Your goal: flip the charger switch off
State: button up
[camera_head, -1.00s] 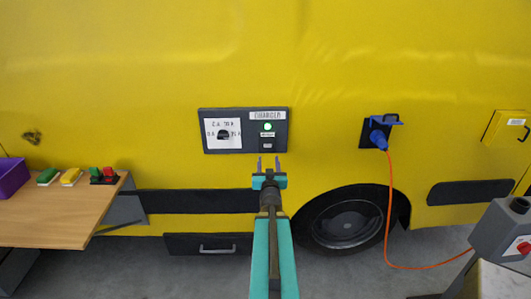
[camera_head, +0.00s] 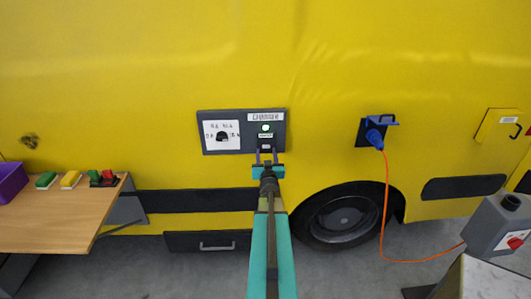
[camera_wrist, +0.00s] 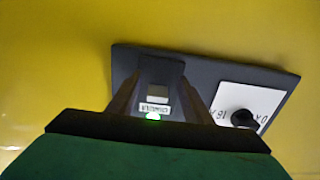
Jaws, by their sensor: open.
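The charger panel (camera_head: 242,146) is a dark plate on the yellow vehicle side, with a "CHARGER" label (camera_head: 266,117) at its upper right. A green lamp (camera_head: 265,128) glows below the label. The charger switch (camera_wrist: 158,97) is a small light rocker in the wrist view, beside a small label and the lit lamp (camera_wrist: 153,116). My gripper (camera_head: 267,153) is open at the panel's lower right, its two fingers on either side of the switch area. The wrist view shows the switch between the fingers (camera_wrist: 160,98); I cannot tell whether they touch it.
A rotary knob (camera_head: 222,137) on a white dial plate sits left of the switch. A blue plug (camera_head: 374,137) with an orange cable (camera_head: 384,215) is to the right. A wooden table (camera_head: 60,215) stands left, a grey box (camera_head: 500,225) right.

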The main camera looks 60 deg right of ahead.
jog(key=c, duration=1.1)
jog(key=shift+o, duration=0.2)
jog(key=shift+w+f+b, duration=0.1)
jog(key=shift+f+b, duration=0.05)
jog(key=shift+b, duration=0.65)
jog(key=b, duration=0.4)
jog(key=shift+t+h+b, duration=0.4)
jog(key=shift+w, duration=0.1)
jog(key=o, duration=1.1)
jog(key=shift+c, duration=0.2)
jog(key=shift+d, duration=0.1)
